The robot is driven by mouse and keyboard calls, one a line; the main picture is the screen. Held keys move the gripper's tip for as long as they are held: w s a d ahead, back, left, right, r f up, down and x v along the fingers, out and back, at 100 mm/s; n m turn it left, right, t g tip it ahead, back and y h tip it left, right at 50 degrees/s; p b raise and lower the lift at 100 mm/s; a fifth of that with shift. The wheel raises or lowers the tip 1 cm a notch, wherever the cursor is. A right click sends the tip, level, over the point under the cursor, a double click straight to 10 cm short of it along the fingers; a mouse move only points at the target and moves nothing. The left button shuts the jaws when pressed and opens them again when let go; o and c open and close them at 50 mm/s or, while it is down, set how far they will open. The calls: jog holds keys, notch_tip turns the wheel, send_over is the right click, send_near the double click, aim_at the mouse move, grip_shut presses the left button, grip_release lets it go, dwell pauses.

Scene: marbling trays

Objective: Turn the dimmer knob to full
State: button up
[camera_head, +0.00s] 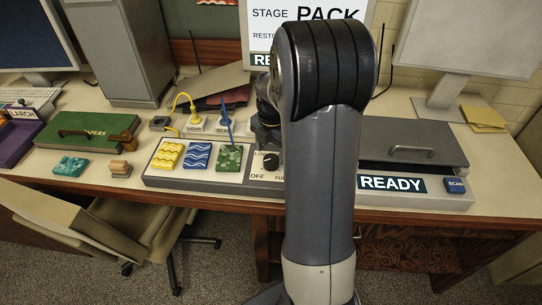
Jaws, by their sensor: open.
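The dimmer knob (271,161) is a small black knob on a white plate at the right end of the row of patterned tiles. The plate reads "OFF" at its lower left and "FU…" at its lower right, where my arm cuts off the word. A pale mark shows on the knob, but its direction is too small to read surely. My gripper (266,136) is partly seen as dark parts just behind and above the knob, left of my arm. It is open, with its fingertips mostly hidden. I cannot tell if it touches the knob.
Yellow, blue and green patterned tiles (197,155) sit left of the knob. A blue upright stick (226,122) stands behind them. A grey handled lid (410,146) and a "READY" sign (392,184) lie right of my arm. A chair (135,228) stands at the front left.

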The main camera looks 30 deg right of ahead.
aim_at(271, 159)
jog(key=shift+f, duration=1.65)
jog(key=c, duration=1)
